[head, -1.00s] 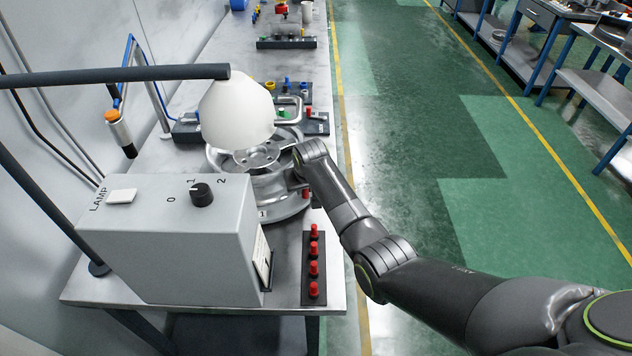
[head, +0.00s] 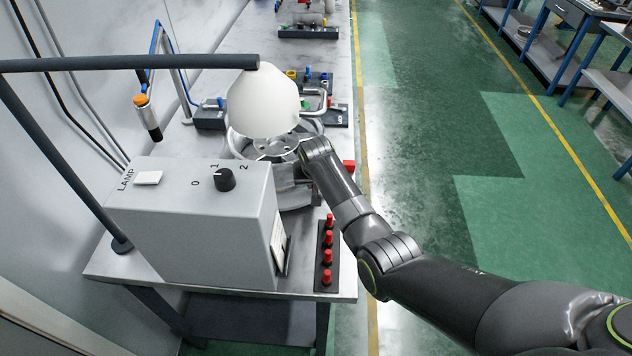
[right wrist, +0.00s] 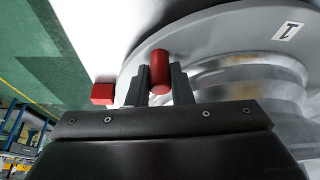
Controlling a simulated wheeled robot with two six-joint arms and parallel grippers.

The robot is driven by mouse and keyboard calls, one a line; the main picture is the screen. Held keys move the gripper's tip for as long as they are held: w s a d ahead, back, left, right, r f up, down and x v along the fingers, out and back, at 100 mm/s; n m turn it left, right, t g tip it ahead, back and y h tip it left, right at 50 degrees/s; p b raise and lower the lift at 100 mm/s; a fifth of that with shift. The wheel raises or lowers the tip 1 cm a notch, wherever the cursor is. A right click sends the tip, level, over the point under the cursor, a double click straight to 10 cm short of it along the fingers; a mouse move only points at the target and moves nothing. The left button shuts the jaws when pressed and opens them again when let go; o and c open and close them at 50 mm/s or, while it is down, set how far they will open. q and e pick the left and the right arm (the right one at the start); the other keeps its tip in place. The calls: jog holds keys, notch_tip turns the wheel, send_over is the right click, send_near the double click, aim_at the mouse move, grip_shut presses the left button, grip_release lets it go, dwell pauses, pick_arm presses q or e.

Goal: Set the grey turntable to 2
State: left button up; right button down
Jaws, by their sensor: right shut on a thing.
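The grey turntable (head: 296,195) sits on the bench behind the grey lamp box, carrying a metal wheel part. The lamp shade and my arm cover part of it in the head view. In the right wrist view the turntable's rim (right wrist: 225,38) bears a white label reading 1 (right wrist: 288,31). My right gripper (right wrist: 160,76) is shut on a red upright knob (right wrist: 160,68) at the rim. A red block (right wrist: 103,94) stands just outside the rim, a short way left of the knob; it also shows in the head view (head: 348,166). My left gripper is not in view.
The lamp box (head: 205,225) with a 0-1-2 dial (head: 224,180) stands in front. A lamp shade (head: 262,102) hangs over the turntable. A strip of red pegs (head: 327,255) lies at the bench's front right. Trays with parts stand behind. The aisle right is clear.

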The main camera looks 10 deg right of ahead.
jog(key=shift+r, duration=0.1)
jog(key=c, duration=1.6)
grip_release()
jog(key=shift+s+a+r, duration=0.1)
jog(key=shift+s+r, duration=0.1)
jog(key=shift+r, duration=0.35)
jog(key=b+v, duration=0.1)
jog(key=v, duration=1.5)
jog(key=shift+b, duration=0.3)
